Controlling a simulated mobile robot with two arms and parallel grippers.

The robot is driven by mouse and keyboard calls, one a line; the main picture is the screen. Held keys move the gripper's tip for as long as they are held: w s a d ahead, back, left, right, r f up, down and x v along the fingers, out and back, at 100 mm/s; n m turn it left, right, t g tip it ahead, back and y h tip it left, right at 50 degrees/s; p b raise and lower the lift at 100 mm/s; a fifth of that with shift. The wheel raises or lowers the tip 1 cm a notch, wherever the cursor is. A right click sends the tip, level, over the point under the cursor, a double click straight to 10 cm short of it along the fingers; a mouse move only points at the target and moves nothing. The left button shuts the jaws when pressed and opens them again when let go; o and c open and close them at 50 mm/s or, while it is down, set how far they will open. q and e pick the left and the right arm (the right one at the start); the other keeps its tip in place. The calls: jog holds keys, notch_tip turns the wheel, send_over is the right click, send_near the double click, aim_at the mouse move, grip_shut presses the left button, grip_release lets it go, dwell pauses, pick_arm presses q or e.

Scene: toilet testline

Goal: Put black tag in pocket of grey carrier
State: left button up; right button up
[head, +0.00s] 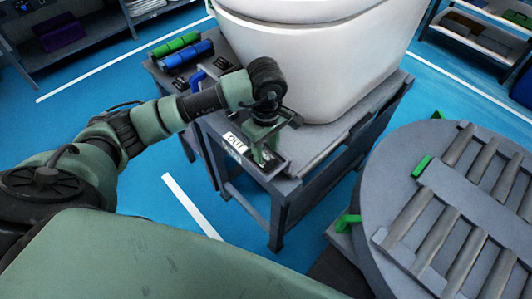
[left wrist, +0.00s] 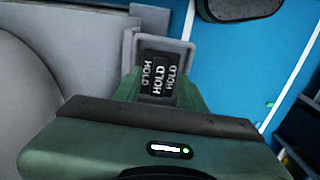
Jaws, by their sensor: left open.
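The black tag (left wrist: 158,80) with white HOLD lettering sits in a small grey holder (left wrist: 160,46) in the left wrist view. I cannot tell whether the lettering belongs to one tag or several. My left gripper (left wrist: 160,98) is open, its green fingers on either side of the tag's lower part; contact cannot be told. In the head view my left gripper (head: 264,152) is at the front corner of the grey carrier (head: 330,152), beside a white OUT label (head: 235,142). It hides the tag there. My right gripper is not in view.
A large white toilet (head: 320,60) stands on the carrier, close behind my left gripper. Green (head: 175,45) and blue (head: 187,55) rolls lie at the back left. A round grey platform with slats (head: 410,190) stands at the right. Blue floor is open at the front left.

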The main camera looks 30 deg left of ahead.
aim_at(266, 158)
pick_arm(q)
notch_tip(266, 158, up, 10)
jog(key=b, duration=0.2)
jog(key=shift+f, duration=0.2)
dwell(0.4)
